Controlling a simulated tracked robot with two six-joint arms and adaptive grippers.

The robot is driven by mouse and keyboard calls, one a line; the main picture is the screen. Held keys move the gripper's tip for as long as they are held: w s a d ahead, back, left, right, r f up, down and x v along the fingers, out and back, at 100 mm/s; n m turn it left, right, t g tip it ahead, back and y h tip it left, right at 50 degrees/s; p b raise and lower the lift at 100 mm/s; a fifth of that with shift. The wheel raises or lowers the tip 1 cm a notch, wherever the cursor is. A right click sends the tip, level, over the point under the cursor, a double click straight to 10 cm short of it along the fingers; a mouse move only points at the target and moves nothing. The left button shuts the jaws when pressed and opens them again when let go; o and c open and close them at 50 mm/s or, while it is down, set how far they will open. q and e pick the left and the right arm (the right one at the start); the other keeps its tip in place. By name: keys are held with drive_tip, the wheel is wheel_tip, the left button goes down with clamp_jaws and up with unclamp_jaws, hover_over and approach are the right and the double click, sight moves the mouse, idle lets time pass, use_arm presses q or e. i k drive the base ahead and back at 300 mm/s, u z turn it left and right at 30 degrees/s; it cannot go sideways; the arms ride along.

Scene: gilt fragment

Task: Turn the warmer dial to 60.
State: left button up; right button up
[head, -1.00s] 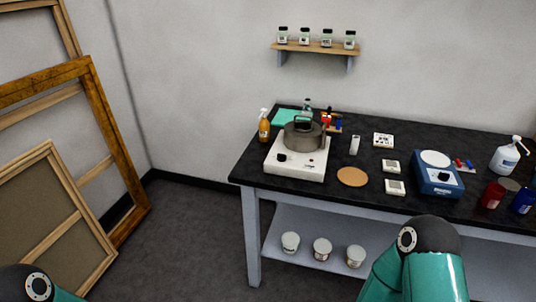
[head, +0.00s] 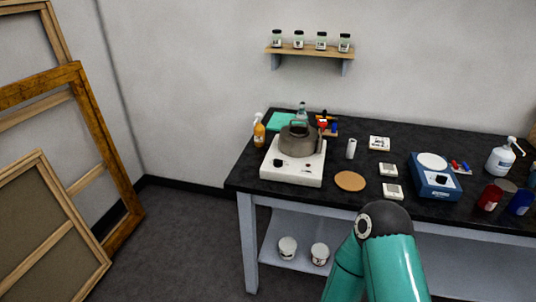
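The warmer (head: 291,175) is a white box on the left part of the black table. A dark knob, the warmer dial (head: 278,163), is on its front left side; its setting is too small to read. A grey lidded pot (head: 299,142) sits on top of the warmer. A teal arm of mine comes up from the bottom, right of centre, in front of the table; its gripper is out of sight. My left gripper is not in view either.
A cork mat (head: 350,181) lies right of the warmer. A blue device (head: 435,178) with a round white top stands further right. An orange spray bottle (head: 259,131) stands behind the warmer's left. Wooden frames (head: 92,135) lean at the left. Floor left of the table is clear.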

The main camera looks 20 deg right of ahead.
sight(278, 162)
drive_tip(key=i, duration=0.9)
drive_tip(key=z, duration=0.05)
